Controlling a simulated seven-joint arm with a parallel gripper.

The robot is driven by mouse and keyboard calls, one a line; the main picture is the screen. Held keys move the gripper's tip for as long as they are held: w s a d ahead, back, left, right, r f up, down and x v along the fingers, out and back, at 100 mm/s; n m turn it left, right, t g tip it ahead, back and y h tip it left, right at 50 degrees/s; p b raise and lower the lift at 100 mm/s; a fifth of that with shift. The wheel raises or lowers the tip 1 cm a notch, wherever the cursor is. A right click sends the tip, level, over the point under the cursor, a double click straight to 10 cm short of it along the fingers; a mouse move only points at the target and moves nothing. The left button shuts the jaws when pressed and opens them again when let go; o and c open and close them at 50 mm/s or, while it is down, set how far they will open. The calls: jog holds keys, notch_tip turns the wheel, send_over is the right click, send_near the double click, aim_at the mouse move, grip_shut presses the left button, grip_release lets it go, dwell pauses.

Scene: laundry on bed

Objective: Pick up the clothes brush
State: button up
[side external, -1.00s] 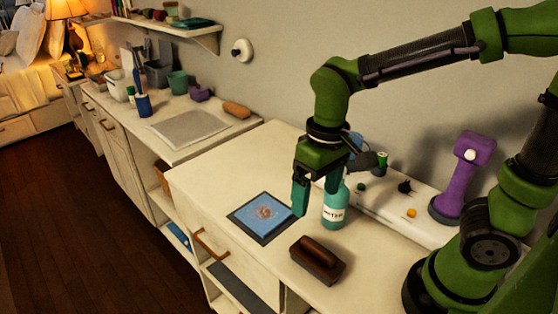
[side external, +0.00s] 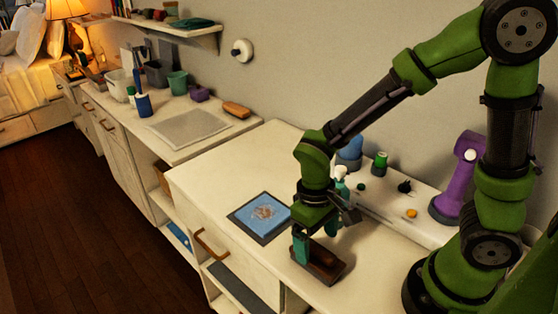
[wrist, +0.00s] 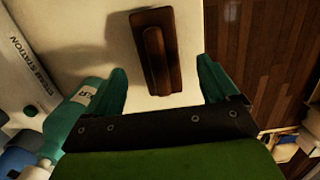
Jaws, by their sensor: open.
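The clothes brush (side external: 327,267) is a dark brown block with a raised handle, lying on the white counter (side external: 215,185). In the wrist view the brush (wrist: 155,55) lies ahead of the fingertips, between their lines, with its long side pointing away from me. My gripper (side external: 315,247) is pointed down over the brush in the side view and hides part of it. I cannot tell the exact height of the fingertips above the counter.
A teal bottle (wrist: 85,100) stands close beside my left finger in the wrist view. A blue cloth on a dark mat (side external: 262,216) lies left of the brush. A white station (side external: 385,205) with small items and a purple tool (side external: 462,175) stand behind. The counter's front edge is near.

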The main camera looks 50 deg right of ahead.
aim_at(318, 246)
jog(key=f, duration=0.5)
jog(key=shift+s, duration=0.35)
jog(key=shift+c, duration=0.4)
jog(key=c, duration=1.1)
jog(key=shift+o, duration=0.2)
notch_tip(318, 246, up, 10)
